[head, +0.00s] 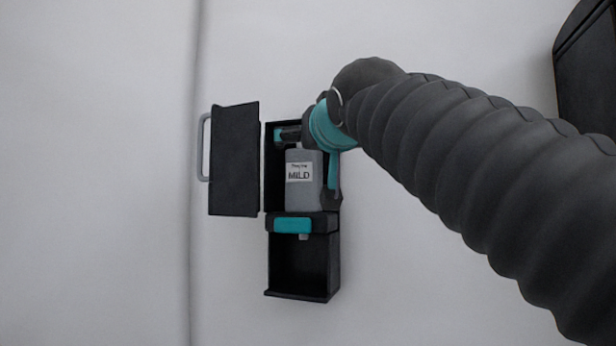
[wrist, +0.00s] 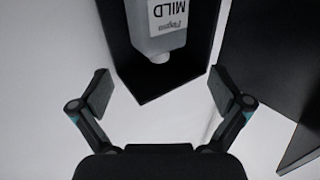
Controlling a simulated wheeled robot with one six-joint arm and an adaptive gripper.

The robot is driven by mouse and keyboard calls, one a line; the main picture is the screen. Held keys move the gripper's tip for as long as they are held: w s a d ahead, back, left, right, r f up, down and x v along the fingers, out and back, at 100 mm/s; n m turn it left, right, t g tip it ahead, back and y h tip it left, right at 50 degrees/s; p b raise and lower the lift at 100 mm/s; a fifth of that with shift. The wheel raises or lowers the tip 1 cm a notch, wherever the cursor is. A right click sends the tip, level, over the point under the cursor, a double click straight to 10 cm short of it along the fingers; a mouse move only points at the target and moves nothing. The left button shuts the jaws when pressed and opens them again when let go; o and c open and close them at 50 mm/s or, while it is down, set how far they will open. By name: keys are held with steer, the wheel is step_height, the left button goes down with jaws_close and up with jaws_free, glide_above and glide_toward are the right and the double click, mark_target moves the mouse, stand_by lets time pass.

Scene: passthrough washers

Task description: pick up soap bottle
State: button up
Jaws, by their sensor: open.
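The soap bottle (head: 303,190) is grey with a white "MILD" label and stands upright inside a tall black wall box (head: 318,262). In the wrist view the bottle (wrist: 165,44) appears upside down, its narrow neck pointing down the picture. My gripper (wrist: 161,85) is open in the wrist view, its two fingers wide apart. The bottle lies beyond the fingertips and between them sideways; nothing is held.
The box's black door (head: 234,160) with a grey handle (head: 203,148) stands open to the left; the door (wrist: 262,70) shows at right in the wrist view. A teal-fronted black part (head: 292,225) sits below the bottle. The wall (head: 90,170) is otherwise bare nearby.

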steer(key=shift+p+x, duration=0.7)
steer(key=shift+x, duration=2.45)
steer(key=shift+d+r, duration=0.1)
steer(key=c, duration=1.3)
